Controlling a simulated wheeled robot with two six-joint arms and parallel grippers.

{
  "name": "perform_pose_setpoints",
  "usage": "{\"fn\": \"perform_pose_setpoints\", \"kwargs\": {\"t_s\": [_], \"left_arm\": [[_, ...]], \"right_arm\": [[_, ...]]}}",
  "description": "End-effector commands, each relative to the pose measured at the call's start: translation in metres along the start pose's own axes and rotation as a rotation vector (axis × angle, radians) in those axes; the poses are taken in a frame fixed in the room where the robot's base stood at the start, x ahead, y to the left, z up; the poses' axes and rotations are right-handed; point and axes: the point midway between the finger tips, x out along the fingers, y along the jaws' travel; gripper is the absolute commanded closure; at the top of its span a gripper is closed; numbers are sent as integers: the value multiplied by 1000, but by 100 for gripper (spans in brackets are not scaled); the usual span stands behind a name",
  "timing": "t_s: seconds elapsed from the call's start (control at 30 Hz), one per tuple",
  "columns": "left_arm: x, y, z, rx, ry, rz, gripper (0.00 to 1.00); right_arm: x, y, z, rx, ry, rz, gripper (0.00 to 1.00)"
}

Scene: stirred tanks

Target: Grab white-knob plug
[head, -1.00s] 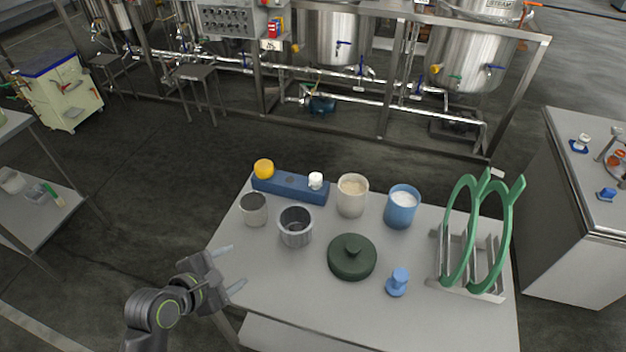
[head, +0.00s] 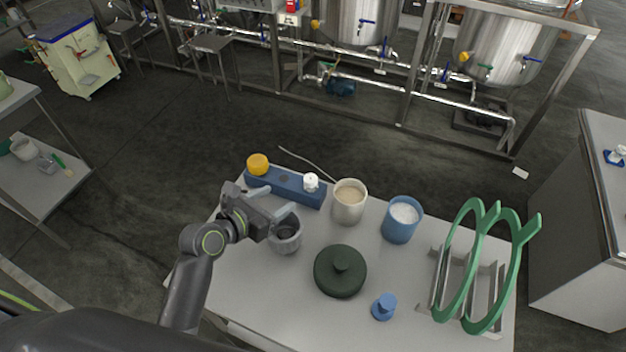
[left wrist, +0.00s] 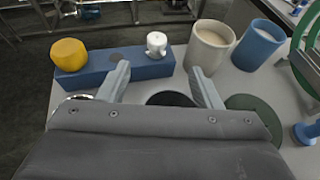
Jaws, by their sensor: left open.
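The white-knob plug (head: 311,182) stands at the right end of a blue block (head: 284,188) at the table's back edge. In the left wrist view the white knob (left wrist: 156,43) shows upright in the blue block (left wrist: 112,66), ahead of my fingers and between their lines. My left gripper (head: 272,200) is open and empty, in front of the block and above the grey cup. It also shows in the left wrist view (left wrist: 161,86), fingers apart. My right gripper is not in view.
A yellow knob (head: 257,164) stands at the block's left end. A grey cup (head: 286,238) lies under my gripper. A cream cup (head: 348,201) and a blue cup (head: 402,219) stand right of the plug. A dark green lid (head: 340,271), blue plug (head: 384,306) and green-ringed rack (head: 462,270) stand farther right.

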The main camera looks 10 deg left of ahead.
Motion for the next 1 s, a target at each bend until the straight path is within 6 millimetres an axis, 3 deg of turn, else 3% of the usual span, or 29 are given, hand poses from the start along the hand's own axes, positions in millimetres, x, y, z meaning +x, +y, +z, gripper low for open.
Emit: {"fn": "perform_pose_setpoints", "kwargs": {"t_s": [0.1,0.2,0.4,0.57,0.77,1.0], "left_arm": [[23,0,2,0,-1,-1,41],[40,0,2,-1,-1,-1,41],[71,0,1,1,0,-1,41],[85,0,0,2,1,0,41],[93,1,0,3,0,0,41],[119,6,-2,3,1,-1,41]], "right_arm": [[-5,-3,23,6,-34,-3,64],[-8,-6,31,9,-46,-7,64],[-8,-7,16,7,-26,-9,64],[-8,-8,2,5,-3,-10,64],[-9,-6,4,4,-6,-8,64],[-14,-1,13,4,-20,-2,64]]}}
